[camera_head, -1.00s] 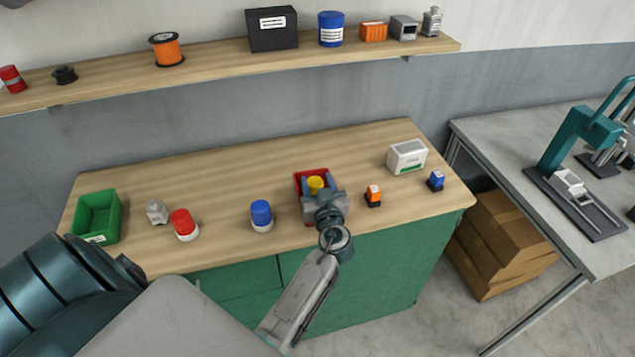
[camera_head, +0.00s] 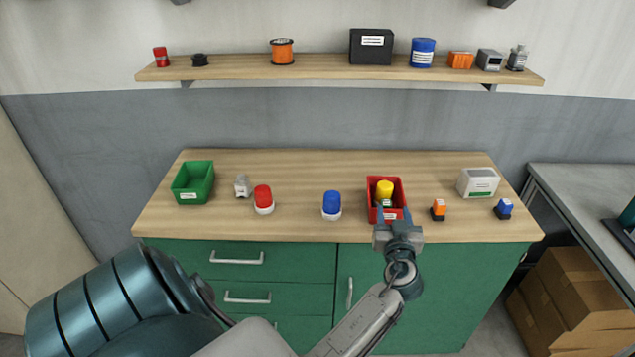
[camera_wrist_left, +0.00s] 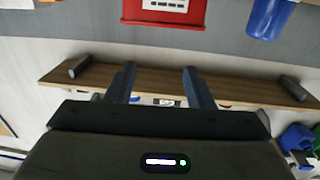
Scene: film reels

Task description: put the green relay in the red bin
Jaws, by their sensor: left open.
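The red bin (camera_head: 371,187) stands on the wooden counter, right of the middle in the head view. A yellow round thing (camera_head: 384,188) is inside it, with a small green thing (camera_head: 386,203) just in front, seemingly the green relay, mostly hidden. My left gripper (camera_head: 394,216) is open over the bin's front edge and covers part of it. In the left wrist view its fingers (camera_wrist_left: 162,85) are apart with nothing between them. The red bin (camera_wrist_left: 165,14) shows there at the top edge, with a white label. My right gripper is not in view.
An orange relay (camera_head: 438,209), a blue relay (camera_head: 503,208) and a white box (camera_head: 478,182) are right of the bin. A blue-capped jar (camera_head: 332,205), a red-capped jar (camera_head: 263,199) and a green bin (camera_head: 193,182) are left. A shelf (camera_head: 330,67) hangs behind.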

